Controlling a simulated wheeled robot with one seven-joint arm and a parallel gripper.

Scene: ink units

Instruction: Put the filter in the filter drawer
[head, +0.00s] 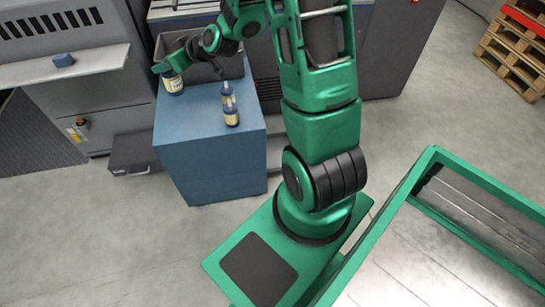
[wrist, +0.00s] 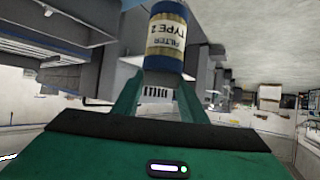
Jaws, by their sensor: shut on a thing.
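My gripper (wrist: 158,85) is shut on a filter (wrist: 165,40), a blue cylinder with a cream label reading "FILTER TYPE 2", upside down in the wrist view. In the head view, my gripper (head: 166,67) and the held filter (head: 174,83) are at the back left edge of the blue cabinet. I cannot tell the gap between the filter and the cabinet top. A low dark grey drawer-like box (head: 135,158) juts out at floor level left of the cabinet. I cannot tell if it is the filter drawer; its inside is not clear.
Blue and yellow containers (head: 230,104) stand on the blue cabinet (head: 212,165). A dark grey bin (head: 240,67) is behind them, partly hidden by my arm. A grey machine (head: 85,85) with a shelf holding a small blue object (head: 63,60) is left. Floor in front is clear.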

